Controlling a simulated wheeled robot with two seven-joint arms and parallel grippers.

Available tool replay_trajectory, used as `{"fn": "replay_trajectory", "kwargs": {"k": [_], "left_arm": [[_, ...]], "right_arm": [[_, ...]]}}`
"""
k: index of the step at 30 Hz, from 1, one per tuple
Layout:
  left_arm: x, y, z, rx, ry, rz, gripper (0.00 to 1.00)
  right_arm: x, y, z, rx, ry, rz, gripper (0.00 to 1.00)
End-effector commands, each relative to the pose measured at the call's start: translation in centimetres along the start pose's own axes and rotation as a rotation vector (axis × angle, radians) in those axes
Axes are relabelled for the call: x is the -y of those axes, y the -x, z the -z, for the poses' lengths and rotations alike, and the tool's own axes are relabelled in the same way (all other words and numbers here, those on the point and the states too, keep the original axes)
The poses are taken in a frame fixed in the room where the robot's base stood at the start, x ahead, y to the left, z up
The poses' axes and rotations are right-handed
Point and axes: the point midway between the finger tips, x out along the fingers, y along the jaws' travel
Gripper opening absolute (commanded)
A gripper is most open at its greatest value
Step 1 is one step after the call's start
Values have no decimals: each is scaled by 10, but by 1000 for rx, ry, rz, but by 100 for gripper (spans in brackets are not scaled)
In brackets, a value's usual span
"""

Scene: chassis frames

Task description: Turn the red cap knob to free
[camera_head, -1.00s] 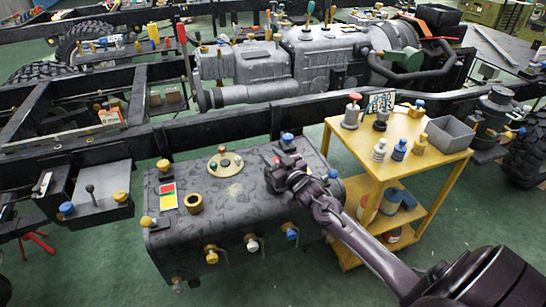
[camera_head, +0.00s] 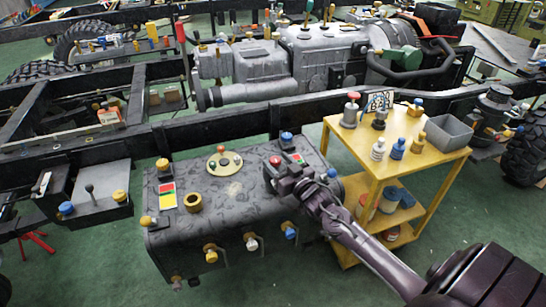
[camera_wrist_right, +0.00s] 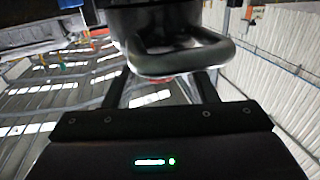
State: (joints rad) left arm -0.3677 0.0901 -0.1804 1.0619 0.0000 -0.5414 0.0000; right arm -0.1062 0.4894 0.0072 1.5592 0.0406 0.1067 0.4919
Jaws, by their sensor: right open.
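The red cap knob (camera_head: 275,160) stands on the top right of the dark tank (camera_head: 225,215) in the head view, and its red top shows clear of the fingers. My right gripper (camera_head: 278,175) is open just in front of the knob, low over the tank top. Whether its fingers touch the knob I cannot tell. A small red and green label (camera_head: 298,158) lies right of the knob. In the right wrist view the two fingers of my right gripper (camera_wrist_right: 160,85) stand apart, and a dark, blurred looped shape crosses above them. My left gripper is not in view.
A blue-topped knob (camera_head: 287,138) stands behind the red one. Several coloured valves line the tank's front. A brass ring (camera_head: 193,202) and a round plate (camera_head: 225,163) are on its top. A yellow cart (camera_head: 352,145) with bottles stands close on the right.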

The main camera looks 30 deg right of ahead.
Motion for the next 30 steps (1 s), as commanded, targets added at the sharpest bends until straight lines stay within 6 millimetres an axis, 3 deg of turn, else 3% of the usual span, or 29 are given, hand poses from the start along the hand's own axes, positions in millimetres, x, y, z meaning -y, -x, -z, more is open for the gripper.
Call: {"fn": "replay_trajectory", "kwargs": {"k": [3, 9, 30], "left_arm": [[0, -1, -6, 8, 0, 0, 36], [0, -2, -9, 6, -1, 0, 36], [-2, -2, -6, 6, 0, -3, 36]], "right_arm": [[0, 19, 0, 2, 0, 0, 52], [0, 37, 0, 0, 0, 0, 52], [0, 39, 0, 0, 0, 1, 52]]}}
